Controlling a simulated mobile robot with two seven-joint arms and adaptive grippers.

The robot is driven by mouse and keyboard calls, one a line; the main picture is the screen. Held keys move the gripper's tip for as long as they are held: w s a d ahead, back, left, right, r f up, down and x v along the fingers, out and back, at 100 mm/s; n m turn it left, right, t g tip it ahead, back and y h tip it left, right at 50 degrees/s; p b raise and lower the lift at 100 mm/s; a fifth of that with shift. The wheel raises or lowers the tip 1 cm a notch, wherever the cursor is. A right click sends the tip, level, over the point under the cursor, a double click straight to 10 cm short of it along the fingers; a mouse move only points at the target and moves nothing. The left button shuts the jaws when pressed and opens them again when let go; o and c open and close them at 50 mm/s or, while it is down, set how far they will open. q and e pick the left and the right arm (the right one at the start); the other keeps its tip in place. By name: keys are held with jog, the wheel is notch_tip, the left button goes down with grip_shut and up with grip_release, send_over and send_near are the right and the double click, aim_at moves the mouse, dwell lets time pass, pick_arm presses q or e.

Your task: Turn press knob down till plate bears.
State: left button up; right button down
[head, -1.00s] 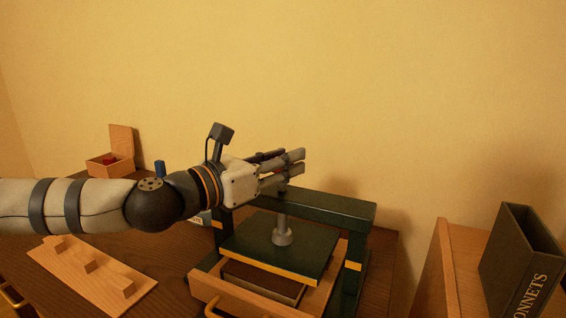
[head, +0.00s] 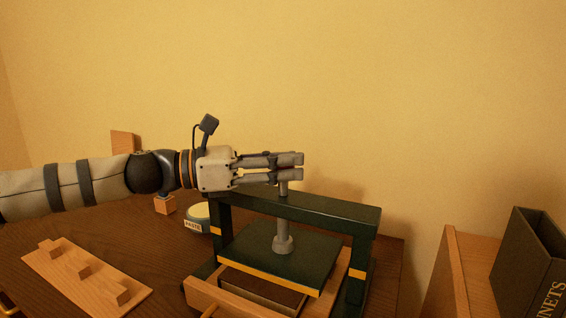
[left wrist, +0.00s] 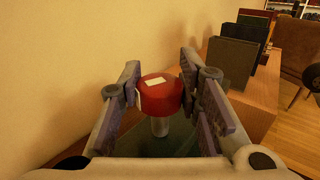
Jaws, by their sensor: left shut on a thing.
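The red press knob (left wrist: 160,95), with a pale mark on top, sits between my left gripper's fingers (left wrist: 163,92) in the left wrist view. In the head view my left gripper (head: 300,167) is level over the press and hides the knob. It is shut on the knob. The grey screw (head: 283,228) runs down through the green press frame (head: 330,208) to the green plate (head: 260,246), which has a yellow front edge. A dark book (head: 262,290) lies under the plate. I cannot tell whether plate and book touch. My right gripper is out of view.
A wooden pegged board (head: 85,279) lies on the desk at left. A paste jar (head: 197,218) stands behind the press. A dark slipcase (head: 524,262) stands on a wooden surface at right. Dark upright volumes (left wrist: 232,62) show in the left wrist view.

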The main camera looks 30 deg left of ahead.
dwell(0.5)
pick_arm(q)
jog(key=o, duration=1.2)
jog(key=shift+c, duration=0.2)
jog(key=v, duration=1.2)
